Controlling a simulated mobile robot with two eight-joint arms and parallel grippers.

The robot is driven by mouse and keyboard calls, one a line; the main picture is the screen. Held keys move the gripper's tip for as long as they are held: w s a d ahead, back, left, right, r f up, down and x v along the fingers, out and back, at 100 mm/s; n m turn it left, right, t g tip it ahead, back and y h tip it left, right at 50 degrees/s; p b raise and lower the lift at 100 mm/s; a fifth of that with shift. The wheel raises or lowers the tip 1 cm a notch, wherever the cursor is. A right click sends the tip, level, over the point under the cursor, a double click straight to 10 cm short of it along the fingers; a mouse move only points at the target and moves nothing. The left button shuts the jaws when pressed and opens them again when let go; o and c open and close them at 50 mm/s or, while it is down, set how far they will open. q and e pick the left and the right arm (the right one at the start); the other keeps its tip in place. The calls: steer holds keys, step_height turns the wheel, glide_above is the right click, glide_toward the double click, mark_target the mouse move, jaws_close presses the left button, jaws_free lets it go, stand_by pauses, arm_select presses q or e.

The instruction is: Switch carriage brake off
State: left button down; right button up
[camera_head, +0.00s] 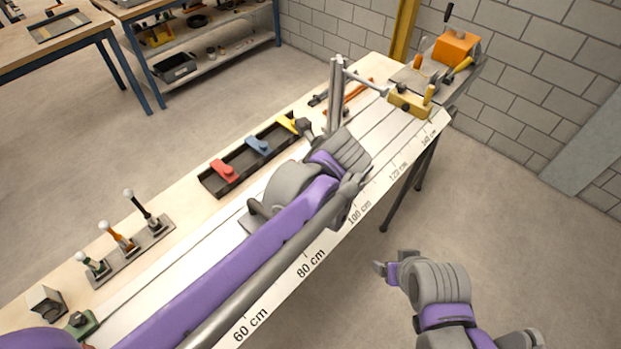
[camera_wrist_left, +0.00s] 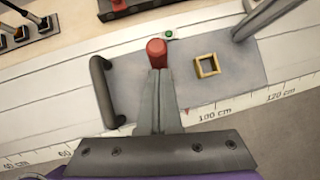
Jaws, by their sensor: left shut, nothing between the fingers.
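The carriage is a grey plate (camera_wrist_left: 245,68) on the white track, with a dark arched handle (camera_wrist_left: 101,92), a small brass square frame (camera_wrist_left: 206,66) and an upright post. A red-capped knob (camera_wrist_left: 156,47) stands on it, with a small green light (camera_wrist_left: 168,33) just behind. My left gripper (camera_wrist_left: 157,74) is shut and empty, its fingertips right at the knob; I cannot tell whether they touch. In the head view my left arm covers most of the carriage and the fingertips; the carriage post (camera_head: 335,95) shows beyond it.
A dark tray (camera_head: 240,165) with red, blue and yellow pieces lies behind the track. Several levers (camera_head: 118,237) stand at left. A yellow block (camera_head: 409,104) and an orange box (camera_head: 455,48) are at the far end. A scale (camera_head: 311,263) runs along the front edge.

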arm_select(q)
steer(key=shift+w+a, duration=0.95)
steer(key=shift+a, duration=0.2)
steer(key=shift+r, duration=0.15)
